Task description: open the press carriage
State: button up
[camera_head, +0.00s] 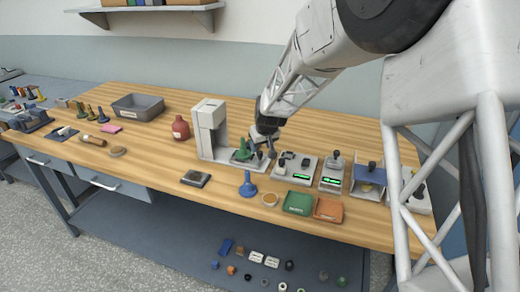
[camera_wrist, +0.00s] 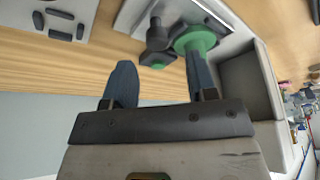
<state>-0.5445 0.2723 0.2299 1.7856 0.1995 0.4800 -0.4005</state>
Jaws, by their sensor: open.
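The press (camera_head: 208,118) is a pale grey machine with a tall column and a low base on the wooden bench. A green bobbin (camera_head: 242,152) stands at its base, to the right of the column. The wrist view shows the green bobbin (camera_wrist: 195,40), a dark knobbed handle (camera_wrist: 156,34) beside it, a light plate (camera_wrist: 128,14) under them and the press wall (camera_wrist: 258,85). My gripper (camera_head: 263,152) is open just right of the bobbin. In the wrist view its blue fingers (camera_wrist: 160,68) stand apart near the handle; one overlaps the bobbin. I cannot tell whether they touch.
In front are a blue bobbin (camera_head: 248,184), a green tray (camera_head: 298,203) and an orange tray (camera_head: 328,209). A red jar (camera_head: 181,128) stands left of the press.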

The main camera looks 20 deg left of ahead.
jog(key=shift+v, duration=1.85)
jog(key=s+d+r+m+h, duration=0.1)
jog(key=s+d+r, duration=0.35)
jog(key=d, duration=0.45)
jog(key=s+d+r+m, duration=0.2)
jog(key=s+d+r, duration=0.3)
jog(key=d, duration=0.5)
jog(key=s+d+r+m+h, duration=0.1)
jog(key=s+d+r, duration=0.2)
jog(key=s+d, duration=0.45)
jog(key=s+d+m, duration=0.2)
jog(key=s+d, duration=0.7)
jog(key=s, duration=0.3)
jog(key=s+d+m+h, duration=0.1)
jog(key=s+d+m, duration=0.2)
jog(key=s+d, duration=0.7)
jog(key=s, duration=0.3)
jog(key=shift+s+f+g, duration=0.25)
jog(key=shift+s+g, duration=0.05)
